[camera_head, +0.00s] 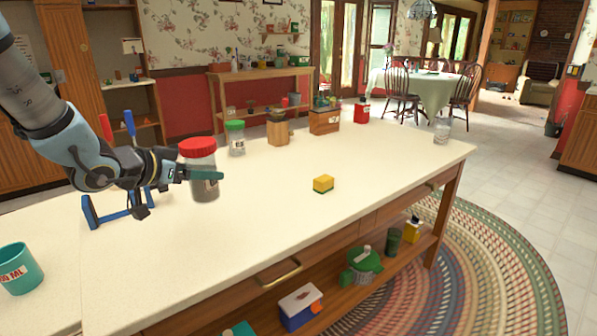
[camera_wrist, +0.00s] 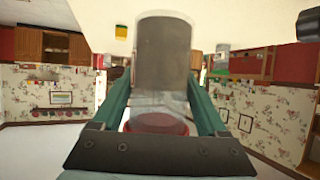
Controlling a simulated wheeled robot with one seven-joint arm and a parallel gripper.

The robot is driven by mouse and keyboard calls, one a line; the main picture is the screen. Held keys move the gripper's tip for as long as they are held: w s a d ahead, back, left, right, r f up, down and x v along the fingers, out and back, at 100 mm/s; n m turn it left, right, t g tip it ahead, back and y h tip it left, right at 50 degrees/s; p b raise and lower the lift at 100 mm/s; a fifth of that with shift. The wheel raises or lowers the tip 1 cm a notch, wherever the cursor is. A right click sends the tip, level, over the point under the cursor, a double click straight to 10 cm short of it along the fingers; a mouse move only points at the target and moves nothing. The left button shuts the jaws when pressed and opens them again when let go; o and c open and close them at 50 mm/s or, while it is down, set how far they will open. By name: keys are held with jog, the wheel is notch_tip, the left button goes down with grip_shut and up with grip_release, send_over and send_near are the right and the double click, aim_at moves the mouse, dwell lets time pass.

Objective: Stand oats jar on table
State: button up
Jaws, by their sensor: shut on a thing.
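A clear jar with a red lid and grey-brown contents (camera_head: 203,187) is upright at the left part of the island table (camera_head: 300,215). My gripper (camera_head: 205,174) is shut on this jar from the left, just below the lid. In the wrist view the jar (camera_wrist: 163,55) stands between the two green fingers, its red lid at the bottom of the picture. I cannot tell whether its base touches the tabletop or is slightly above it. No label naming oats can be read on it.
A green-lidded jar (camera_head: 236,143), a wooden block (camera_head: 278,132) and a wooden box (camera_head: 324,121) stand behind. A blue rack (camera_head: 98,215) is under my arm. The front middle is clear.

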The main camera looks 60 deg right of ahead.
jog(key=shift+f, duration=5.05)
jog(key=shift+f+b, duration=0.2)
jog(key=shift+b, duration=0.1)
jog(key=o, duration=1.4)
jog(key=shift+r, duration=0.1)
jog(key=shift+r, duration=0.15)
jog(key=v, duration=1.2)
